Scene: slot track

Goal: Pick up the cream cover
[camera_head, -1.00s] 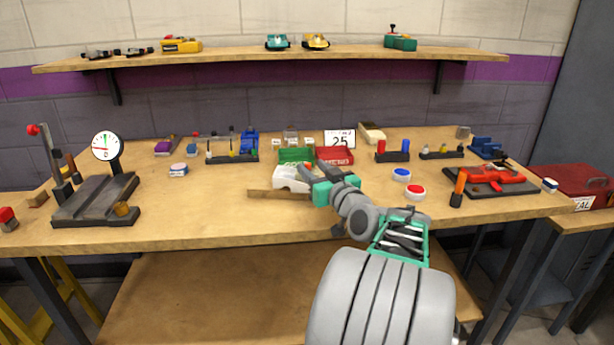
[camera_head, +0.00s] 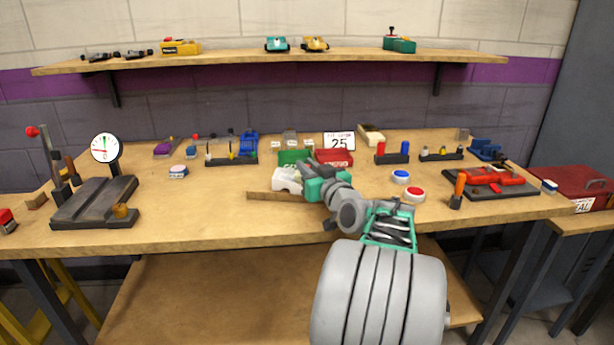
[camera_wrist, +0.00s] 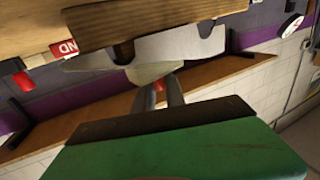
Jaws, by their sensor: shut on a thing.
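The cream cover (camera_head: 286,178) is a pale shell with curved cut-outs, near the middle of the bench. My gripper (camera_head: 306,171) is at its right side and hides part of it. In the wrist view the cover (camera_wrist: 182,45) shows at the top middle, with its cut-outs along one edge. The dark fingers of my gripper (camera_wrist: 162,92) are close together, shut on the cover. The exact contact at the fingertips is small and hard to see. I cannot tell whether the cover is clear of the bench.
A wooden strip (camera_head: 278,196) lies in front of the cover. Green (camera_head: 295,157) and red (camera_head: 334,157) trays stand behind it. The bench (camera_head: 200,215) is clear at front left.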

